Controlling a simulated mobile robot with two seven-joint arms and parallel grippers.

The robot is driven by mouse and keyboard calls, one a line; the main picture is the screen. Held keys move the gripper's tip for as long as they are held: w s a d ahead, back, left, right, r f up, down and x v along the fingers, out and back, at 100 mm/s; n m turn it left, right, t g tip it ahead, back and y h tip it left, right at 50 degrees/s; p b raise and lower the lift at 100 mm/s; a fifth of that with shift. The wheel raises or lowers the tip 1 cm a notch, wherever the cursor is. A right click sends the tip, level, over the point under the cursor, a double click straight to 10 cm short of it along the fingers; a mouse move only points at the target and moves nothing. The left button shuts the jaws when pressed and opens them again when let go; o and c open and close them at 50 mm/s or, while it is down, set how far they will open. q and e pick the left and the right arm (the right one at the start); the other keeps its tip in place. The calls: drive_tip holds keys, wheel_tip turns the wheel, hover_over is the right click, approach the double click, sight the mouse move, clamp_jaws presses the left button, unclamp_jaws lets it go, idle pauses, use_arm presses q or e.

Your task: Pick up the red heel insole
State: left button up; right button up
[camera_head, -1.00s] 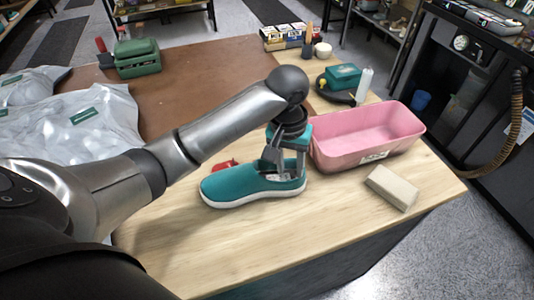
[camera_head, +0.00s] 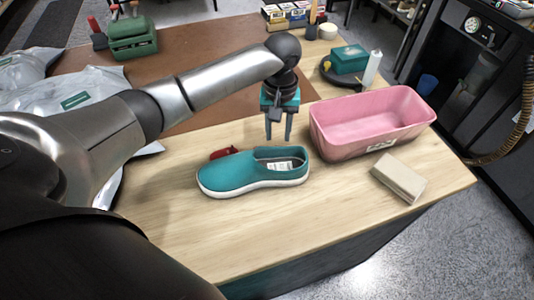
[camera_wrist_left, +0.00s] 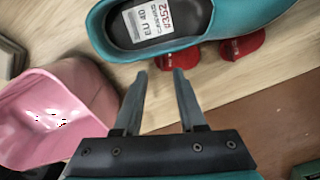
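A teal slip-on shoe (camera_head: 232,175) stands on the light wooden table, its toe to the left. Something red (camera_head: 223,153) shows behind it, partly hidden by the shoe. In the left wrist view there are two red heel insoles (camera_wrist_left: 180,57) (camera_wrist_left: 243,45) side by side on the table, along the edge of the shoe (camera_wrist_left: 262,14). My left gripper (camera_head: 278,138) is above the table behind the shoe's heel end, pointing down. Its fingers (camera_wrist_left: 161,76) are apart with nothing between them. In the wrist view the nearer insole lies just beyond the fingertips. My right gripper is not in view.
A pink bin (camera_head: 350,147) stands right of the gripper. A beige block (camera_head: 399,179) lies in front of the bin. Silvery bags (camera_head: 75,125) lie at the left and a green box (camera_head: 132,38) at the back left. The table's front area is clear.

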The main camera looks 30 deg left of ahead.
use_arm(q)
drive_tip(key=shift+a+f+b, duration=0.15)
drive_tip(key=shift+f+b, duration=0.35)
drive_tip(key=shift+f, duration=2.3)
clamp_jaws()
